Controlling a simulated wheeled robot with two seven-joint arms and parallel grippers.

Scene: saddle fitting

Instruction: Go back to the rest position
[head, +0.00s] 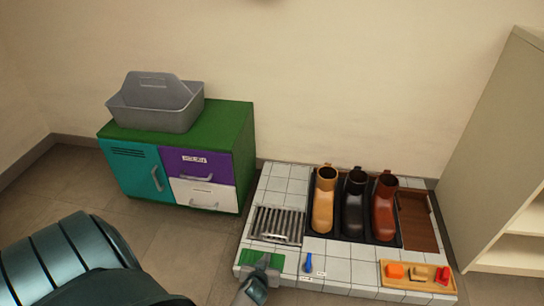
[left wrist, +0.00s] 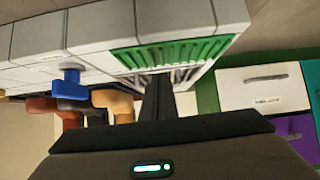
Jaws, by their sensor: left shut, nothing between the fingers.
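My left gripper (head: 262,267) is shut and empty at the front left of the white tiled platform (head: 283,188). Its fingertips show in front of a green ribbed mat (head: 278,261). In the left wrist view my gripper's fingers (left wrist: 158,95) are together, with the green mat (left wrist: 175,52) beyond them. My left arm comes in from the lower left of the head view. My right gripper does not show in either view.
Tan (head: 324,200), black (head: 354,205) and red-brown (head: 384,208) boots stand in a dark tray. A metal grate (head: 277,225), blue object (head: 308,263) and orange tray (head: 398,282) lie nearby. A cabinet (head: 243,150) bears a grey caddy (head: 150,110). A shelf (head: 500,140) stands right.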

